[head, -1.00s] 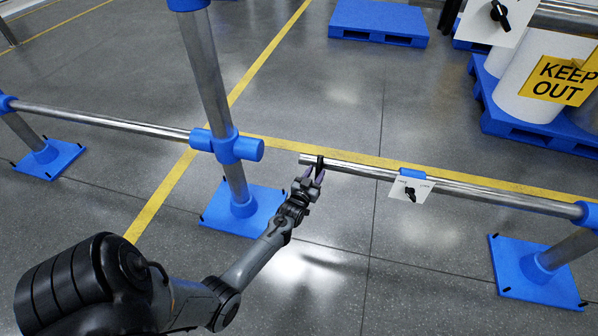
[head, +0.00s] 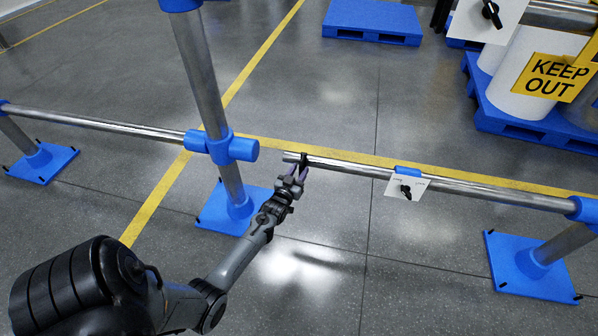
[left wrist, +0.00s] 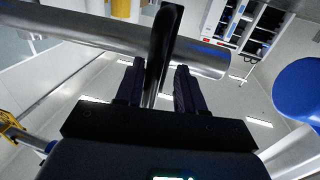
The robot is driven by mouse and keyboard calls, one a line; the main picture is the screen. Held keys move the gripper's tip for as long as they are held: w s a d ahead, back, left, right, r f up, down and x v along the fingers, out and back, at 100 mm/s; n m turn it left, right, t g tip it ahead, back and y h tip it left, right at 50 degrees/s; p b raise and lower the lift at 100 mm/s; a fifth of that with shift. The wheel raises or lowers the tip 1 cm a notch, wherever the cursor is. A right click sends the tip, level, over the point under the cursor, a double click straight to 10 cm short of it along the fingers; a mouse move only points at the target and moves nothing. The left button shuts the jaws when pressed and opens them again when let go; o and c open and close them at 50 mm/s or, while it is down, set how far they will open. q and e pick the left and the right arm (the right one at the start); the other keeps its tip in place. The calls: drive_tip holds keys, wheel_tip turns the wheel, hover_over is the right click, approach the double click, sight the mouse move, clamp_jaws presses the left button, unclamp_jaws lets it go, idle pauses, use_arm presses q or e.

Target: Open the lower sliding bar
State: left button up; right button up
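The lower sliding bar (head: 340,167) is a metal tube whose free left end stands a short gap from the blue socket (head: 238,149) on the post. A black upright handle (head: 304,160) sits near that end. My left gripper (head: 297,174) is at the handle, below the bar in the head view. In the left wrist view, its two dark fingers (left wrist: 158,88) stand on either side of the handle (left wrist: 163,45). The left finger looks close against it, and a gap shows at the right finger. The bar (left wrist: 110,35) crosses behind. My right gripper is not in view.
A white plate with a black knob (head: 406,188) hangs at the bar's middle. The bar's right end meets a blue fitting (head: 583,209). An upper bar with another plate (head: 488,18), a KEEP OUT sign (head: 553,78) and blue pallets (head: 372,20) stand behind.

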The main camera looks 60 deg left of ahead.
use_arm(q)
drive_tip(key=p+v, duration=0.7)
drive_tip(key=v, duration=0.5)
drive_tip(key=shift+p, duration=0.4)
idle(0.3)
drive_tip(key=shift+s, duration=0.1)
idle(0.4)
